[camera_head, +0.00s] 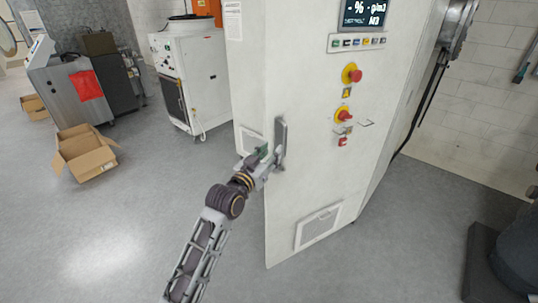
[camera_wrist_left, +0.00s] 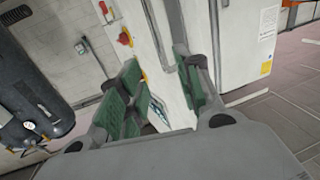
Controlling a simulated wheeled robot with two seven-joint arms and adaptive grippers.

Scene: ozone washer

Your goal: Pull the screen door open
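The white cabinet's front door (camera_head: 300,190) stands upright and carries a display screen (camera_head: 363,14) at its top. A grey vertical handle (camera_head: 281,143) is on the door's left part. My left gripper (camera_head: 266,157) is at the handle's lower left side, close to it. In the left wrist view, its green-padded fingers (camera_wrist_left: 160,90) are spread apart, with white door surface and a grey strip visible between and beyond them. I cannot tell whether a finger touches the handle. My right gripper is in neither view.
Red and yellow knobs (camera_head: 351,74) sit on the door to the right of the handle. A vent (camera_head: 318,228) is low on it. A white machine (camera_head: 190,80) and an open cardboard box (camera_head: 85,153) stand to the left. The grey floor (camera_head: 130,220) left of the cabinet is clear.

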